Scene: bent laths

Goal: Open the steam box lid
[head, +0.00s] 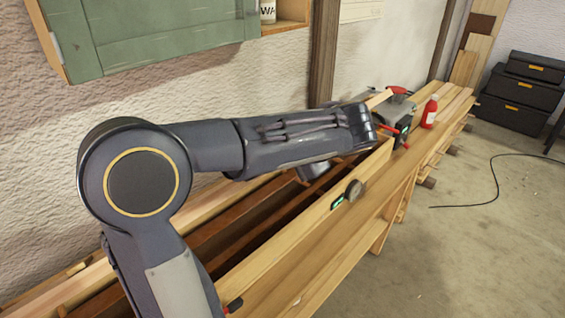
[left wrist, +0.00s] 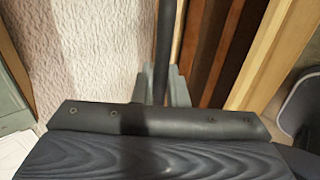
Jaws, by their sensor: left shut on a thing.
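The steam box (head: 290,238) is a long light-wood box on the bench along the wall, with a round dial and a small green display on its front. Dark red-brown slats (head: 220,232) show along its top; I cannot tell the lid apart from them. My left arm reaches over the box from the left, and its hand is mostly hidden behind the forearm in the head view. In the left wrist view my left gripper (left wrist: 165,88) is shut on a dark bar (left wrist: 163,40), with slats and light wood to its right. My right gripper is not in view.
A red bottle (head: 429,112) and a grey-and-red device (head: 398,108) stand beyond the box. A green cabinet (head: 150,35) hangs above on the wall. Black cases (head: 518,88) are at the far right. A cable (head: 495,180) lies on otherwise clear floor.

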